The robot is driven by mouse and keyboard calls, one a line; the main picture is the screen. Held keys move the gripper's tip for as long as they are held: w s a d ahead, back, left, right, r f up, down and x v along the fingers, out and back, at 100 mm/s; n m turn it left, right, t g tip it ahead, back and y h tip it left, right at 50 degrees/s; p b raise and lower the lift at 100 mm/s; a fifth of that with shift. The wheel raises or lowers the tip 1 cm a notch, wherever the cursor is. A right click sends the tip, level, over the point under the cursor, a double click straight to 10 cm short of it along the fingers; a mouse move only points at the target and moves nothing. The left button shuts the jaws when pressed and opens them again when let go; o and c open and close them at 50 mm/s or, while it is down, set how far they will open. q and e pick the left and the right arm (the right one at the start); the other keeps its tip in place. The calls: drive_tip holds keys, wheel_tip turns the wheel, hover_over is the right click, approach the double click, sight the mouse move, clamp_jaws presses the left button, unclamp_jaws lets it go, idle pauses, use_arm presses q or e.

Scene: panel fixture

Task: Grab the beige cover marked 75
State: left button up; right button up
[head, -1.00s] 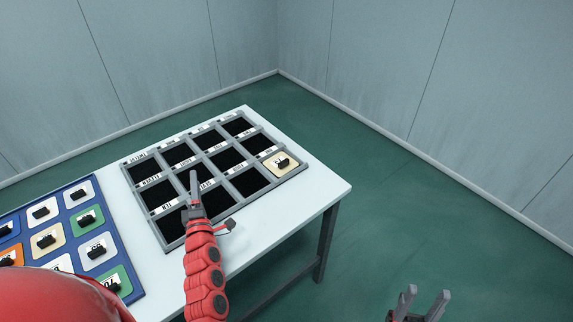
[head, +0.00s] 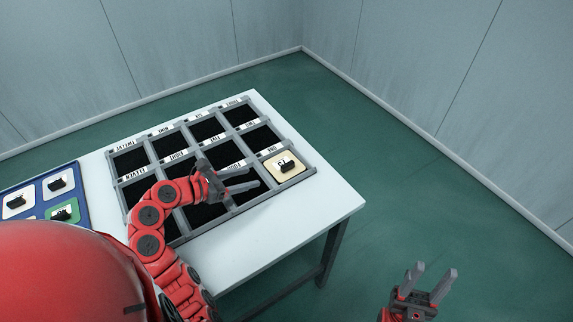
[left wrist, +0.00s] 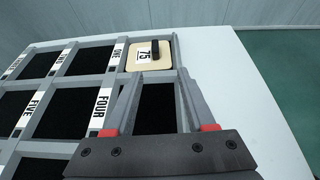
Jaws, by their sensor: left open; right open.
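The beige cover marked 75 (head: 285,168) sits in the corner compartment of the grey grid panel (head: 298,148), at its right end in the head view. It has a black handle and a white label. It also shows in the left wrist view (left wrist: 137,66), beyond the fingertips, next to a strip reading ONE. My left gripper (head: 254,178) is open and empty over the panel, its fingers pointing toward the cover, just short of it. In the left wrist view my left gripper (left wrist: 160,73) has its fingers spread around empty space. My right gripper (head: 435,268) is open and empty, off the table's right side.
The other visible panel compartments are black and empty, with raised grey dividers. A blue tray (head: 83,200) with several coloured covers is at the left, partly hidden by my arm. The white table (head: 335,205) is bare along its right and front edges.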

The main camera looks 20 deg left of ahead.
use_arm(q)
approach(283, 166)
drive_tip(key=x, duration=0.5)
drive_tip(key=shift+s+d+f, duration=0.1)
drive_tip(key=shift+s+d, duration=0.25)
drive_tip(key=x, duration=0.3)
drive_tip(key=p+x, duration=0.1)
drive_tip(key=x, duration=0.1)
drive_tip(key=shift+w+a, duration=0.25)
drive_tip(key=shift+w, duration=0.15)
clamp_jaws()
